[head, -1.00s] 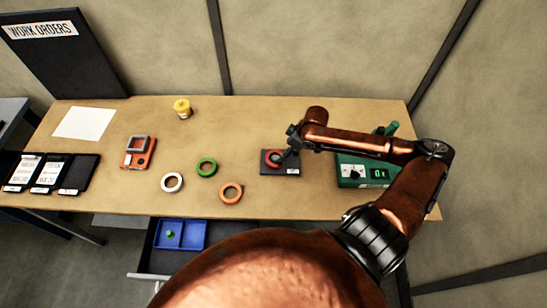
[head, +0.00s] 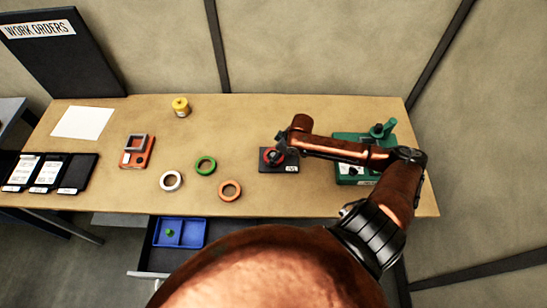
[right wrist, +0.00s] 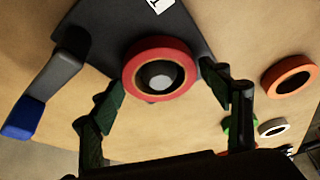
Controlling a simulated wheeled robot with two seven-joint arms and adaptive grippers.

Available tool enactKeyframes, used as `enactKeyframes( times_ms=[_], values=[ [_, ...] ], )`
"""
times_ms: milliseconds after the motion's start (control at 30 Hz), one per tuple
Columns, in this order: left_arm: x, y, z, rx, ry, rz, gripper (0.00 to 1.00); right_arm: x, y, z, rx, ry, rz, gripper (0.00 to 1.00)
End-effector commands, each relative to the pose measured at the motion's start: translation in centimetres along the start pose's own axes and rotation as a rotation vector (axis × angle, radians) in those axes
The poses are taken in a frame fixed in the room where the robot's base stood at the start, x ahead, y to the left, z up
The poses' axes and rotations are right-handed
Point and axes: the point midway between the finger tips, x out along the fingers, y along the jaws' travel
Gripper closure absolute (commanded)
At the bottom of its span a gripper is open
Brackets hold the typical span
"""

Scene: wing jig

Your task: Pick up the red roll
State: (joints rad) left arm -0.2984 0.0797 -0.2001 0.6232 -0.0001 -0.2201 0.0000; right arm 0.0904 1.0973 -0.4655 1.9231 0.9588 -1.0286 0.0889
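The red roll (head: 270,156) sits on a black base (head: 292,167) on the table. In the right wrist view the red roll (right wrist: 160,69) lies around a grey post on the black base (right wrist: 95,22). My right gripper (head: 280,152) is over the roll. In the right wrist view its two fingers (right wrist: 165,92) are apart, one on each side of the roll, with gaps to it. My left gripper is not in view.
Green (head: 205,166), white (head: 171,181) and orange (head: 230,190) rolls lie left of the base. A green device (head: 352,147) stands to its right. A yellow container (head: 181,107) is at the back. A drawer with a blue tray (head: 193,233) is open in front.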

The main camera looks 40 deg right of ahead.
Motion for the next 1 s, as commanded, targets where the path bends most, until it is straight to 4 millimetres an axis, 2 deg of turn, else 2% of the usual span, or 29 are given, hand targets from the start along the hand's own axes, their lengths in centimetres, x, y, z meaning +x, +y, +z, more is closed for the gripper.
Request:
enactKeyframes(
  times_ms=[67, 467, 767, 1000],
  values=[
    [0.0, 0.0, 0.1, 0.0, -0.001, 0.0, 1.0, 0.0, 0.0, 0.0, 0.0, 0.0, 0.0, 0.37],
    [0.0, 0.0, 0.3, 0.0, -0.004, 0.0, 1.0, 0.0, 0.0, 0.0, 0.0, 0.0, 0.0, 0.64],
    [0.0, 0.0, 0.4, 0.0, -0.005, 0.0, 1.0, -0.2, 0.0, -0.1, 0.0, 0.001, 0.001, 0.65],
    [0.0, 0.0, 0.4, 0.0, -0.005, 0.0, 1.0, -2.2, 0.1, -1.0, -0.001, 0.003, 0.002, 0.65]
  ],
)
